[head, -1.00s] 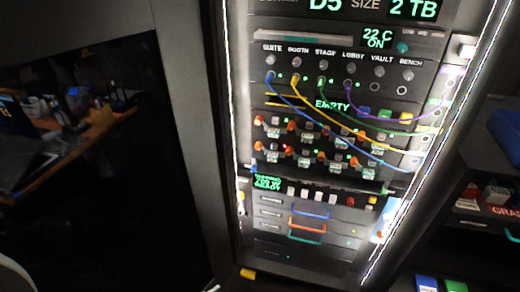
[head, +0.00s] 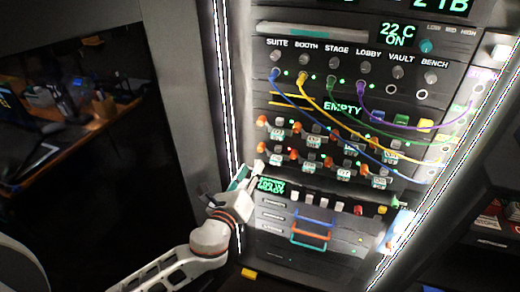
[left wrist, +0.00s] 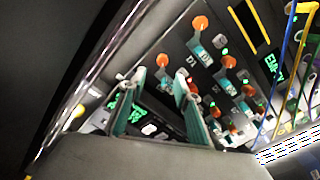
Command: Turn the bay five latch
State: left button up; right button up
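Two rows of drive bays with orange latches sit mid-rack in the head view. The leftmost lower-row latch (head: 262,147), probably bay five's, also shows in the left wrist view (left wrist: 162,60); its label is too small to read surely. My left gripper (head: 250,172) is just below and left of it, in front of the green-lettered display's upper left corner. In the left wrist view the two teal-sided fingers (left wrist: 160,85) stand apart with nothing held, and this latch shows beyond the gap between them. Whether they touch the rack cannot be told. My right gripper is in neither view.
Blue, yellow, green and purple cables (head: 345,130) loop across the rack above and right of the bays. A row of small switches (head: 325,203) and coloured handles (head: 310,235) lie below. A bright light strip (head: 222,80) runs up the rack's left edge.

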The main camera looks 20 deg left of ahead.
aim_at(260, 151)
pick_arm(q)
jog(key=w, duration=0.8)
jog(key=shift+d+r, duration=0.1)
jog(key=shift+r, duration=0.2)
jog(key=shift+c, duration=0.4)
grip_shut()
